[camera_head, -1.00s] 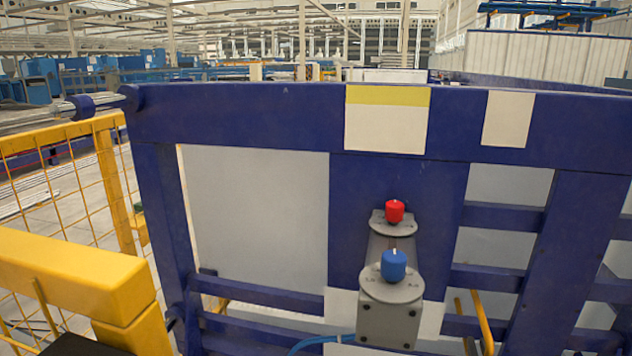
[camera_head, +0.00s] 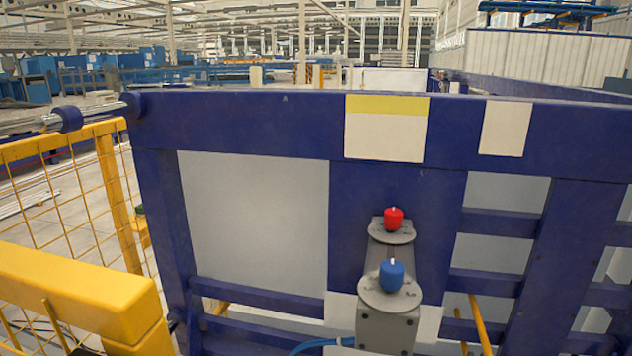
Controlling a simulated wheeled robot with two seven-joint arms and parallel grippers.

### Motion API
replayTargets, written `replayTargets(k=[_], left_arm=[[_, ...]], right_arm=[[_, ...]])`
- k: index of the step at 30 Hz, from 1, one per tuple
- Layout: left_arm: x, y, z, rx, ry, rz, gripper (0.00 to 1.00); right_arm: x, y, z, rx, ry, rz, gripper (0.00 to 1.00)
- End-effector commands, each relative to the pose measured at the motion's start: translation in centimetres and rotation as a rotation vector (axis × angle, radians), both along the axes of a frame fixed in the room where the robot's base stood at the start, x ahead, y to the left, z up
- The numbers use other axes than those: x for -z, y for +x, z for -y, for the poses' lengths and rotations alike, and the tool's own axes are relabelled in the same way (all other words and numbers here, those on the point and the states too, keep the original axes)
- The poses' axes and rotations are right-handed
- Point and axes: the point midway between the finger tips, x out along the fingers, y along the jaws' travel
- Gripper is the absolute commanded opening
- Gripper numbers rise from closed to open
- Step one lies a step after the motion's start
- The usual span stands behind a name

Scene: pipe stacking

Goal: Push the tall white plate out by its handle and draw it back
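A tall pale grey-white panel (camera_head: 255,220) shows through the left opening of the dark blue frame (camera_head: 250,120). It stands upright, and the blue rails cover its edges. More pale surface (camera_head: 505,195) shows between the bars on the right. I see no handle on either, and I cannot tell which is the task's plate. Neither of my grippers is in view.
A grey post carries a red knob (camera_head: 393,219) and a blue knob (camera_head: 391,276) in front of the frame. A yellow rail (camera_head: 80,290) and yellow mesh fence (camera_head: 75,200) stand at the left. A blue hose (camera_head: 318,344) runs low.

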Motion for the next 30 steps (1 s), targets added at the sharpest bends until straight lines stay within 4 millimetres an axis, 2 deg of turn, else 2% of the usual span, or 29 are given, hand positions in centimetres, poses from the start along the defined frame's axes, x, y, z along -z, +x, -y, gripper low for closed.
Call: replayTargets(k=[9, 30], left_arm=[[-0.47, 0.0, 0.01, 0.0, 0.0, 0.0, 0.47], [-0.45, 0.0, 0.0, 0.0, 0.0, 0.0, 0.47]], right_arm=[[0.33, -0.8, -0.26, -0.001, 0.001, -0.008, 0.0], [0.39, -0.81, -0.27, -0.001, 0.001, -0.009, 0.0]])
